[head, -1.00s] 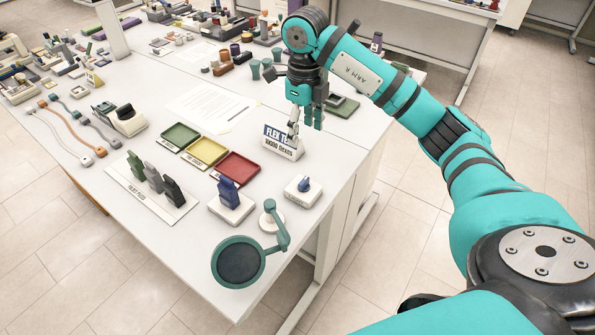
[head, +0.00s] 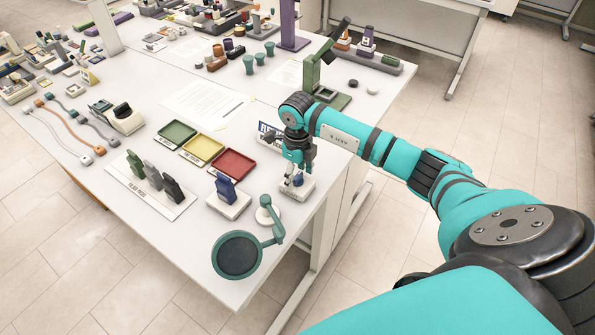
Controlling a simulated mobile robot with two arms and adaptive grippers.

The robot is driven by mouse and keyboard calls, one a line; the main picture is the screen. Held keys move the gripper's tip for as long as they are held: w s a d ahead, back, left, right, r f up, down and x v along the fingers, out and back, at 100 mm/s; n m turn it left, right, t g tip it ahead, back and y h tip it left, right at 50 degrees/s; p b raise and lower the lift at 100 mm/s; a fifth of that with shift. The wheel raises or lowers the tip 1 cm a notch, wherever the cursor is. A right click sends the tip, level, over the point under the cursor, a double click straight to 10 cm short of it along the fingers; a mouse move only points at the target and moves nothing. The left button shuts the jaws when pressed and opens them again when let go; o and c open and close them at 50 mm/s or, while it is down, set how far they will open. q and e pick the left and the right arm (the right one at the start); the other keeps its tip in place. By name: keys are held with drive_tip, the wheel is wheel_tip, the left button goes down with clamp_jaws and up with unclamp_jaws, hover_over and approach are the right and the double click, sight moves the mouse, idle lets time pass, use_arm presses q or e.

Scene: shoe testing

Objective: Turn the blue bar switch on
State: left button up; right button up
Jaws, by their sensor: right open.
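A small white base (head: 303,191) with a short blue bar switch (head: 298,180) stands near the table's right edge. My right gripper (head: 294,180) points down right over it, open, with its fingertips close to the blue bar. The fingers partly cover the switch, so I cannot tell contact or which way the bar is set. To its left, a taller blue block-like piece (head: 226,187) stands on another white base (head: 228,205). My left gripper is not in view.
A round teal-rimmed magnifier (head: 237,255) on an arm stands at the front corner. Green, yellow and red trays (head: 232,164) lie left of the gripper. A partly hidden flex test sign (head: 268,138) stands behind it. A green stand (head: 325,75) is farther back.

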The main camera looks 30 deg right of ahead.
drive_tip(key=shift+c, duration=0.2)
drive_tip(key=c, duration=1.1)
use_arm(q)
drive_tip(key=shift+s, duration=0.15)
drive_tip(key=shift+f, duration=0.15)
use_arm(e)
drive_tip(key=shift+m, duration=0.3)
drive_tip(key=m+b, duration=0.1)
drive_tip(key=m, duration=0.2)
drive_tip(key=shift+m+b, duration=0.3)
drive_tip(key=m+b, duration=0.1)
drive_tip(key=m, duration=0.3)
drive_tip(key=shift+m, duration=0.3)
drive_tip(key=m, duration=0.4)
drive_tip(key=shift+m+b, duration=0.3)
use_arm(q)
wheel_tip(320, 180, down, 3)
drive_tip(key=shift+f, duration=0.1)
use_arm(e)
drive_tip(key=m, duration=0.4)
drive_tip(key=shift+m, duration=0.3)
